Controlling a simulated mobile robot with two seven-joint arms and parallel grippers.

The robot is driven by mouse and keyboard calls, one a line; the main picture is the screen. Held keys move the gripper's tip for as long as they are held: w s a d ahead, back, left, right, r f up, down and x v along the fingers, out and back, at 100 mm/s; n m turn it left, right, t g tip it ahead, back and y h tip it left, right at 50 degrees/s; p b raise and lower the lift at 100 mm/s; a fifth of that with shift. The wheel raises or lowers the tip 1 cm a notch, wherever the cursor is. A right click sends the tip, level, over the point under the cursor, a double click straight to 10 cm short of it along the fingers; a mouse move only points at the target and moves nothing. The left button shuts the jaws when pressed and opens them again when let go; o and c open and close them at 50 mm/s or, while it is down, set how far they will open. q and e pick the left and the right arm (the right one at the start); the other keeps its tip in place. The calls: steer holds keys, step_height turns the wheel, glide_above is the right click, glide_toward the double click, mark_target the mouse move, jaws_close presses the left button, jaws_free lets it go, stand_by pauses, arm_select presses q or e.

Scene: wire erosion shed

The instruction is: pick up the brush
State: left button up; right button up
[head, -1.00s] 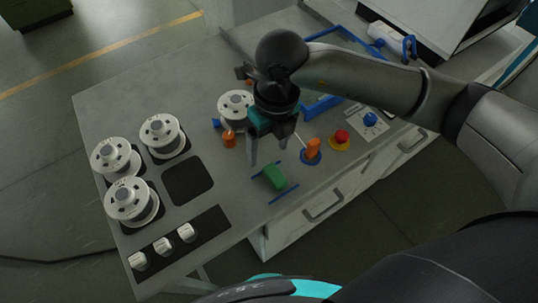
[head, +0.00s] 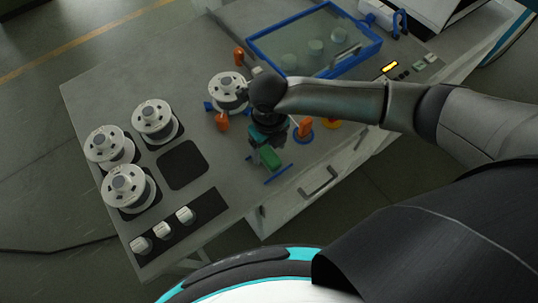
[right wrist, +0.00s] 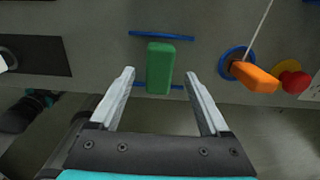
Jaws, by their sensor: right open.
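The brush appears to be the green block-shaped piece (head: 270,158) lying near the table's front edge; no bristles show. In the right wrist view the green piece (right wrist: 160,62) lies between two blue strips. My right gripper (head: 262,150) is open and empty above it. In the right wrist view the fingertips of my right gripper (right wrist: 161,75) stand on either side of the green piece's near end in the picture, apart from it. In the head view my wrist and gripper hide part of the piece. My left gripper is not in view.
An orange handle (right wrist: 254,77) in a blue ring and a red knob (right wrist: 295,82) stand to the right of the green piece. White spools (head: 154,118) stand at the left. A blue-rimmed tray (head: 262,50) lies behind. A dark pad (head: 183,165) is bare.

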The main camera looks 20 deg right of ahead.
mark_target(269, 154)
steer(key=shift+s+f, duration=0.1)
steer(key=shift+f, duration=1.45)
jaws_close()
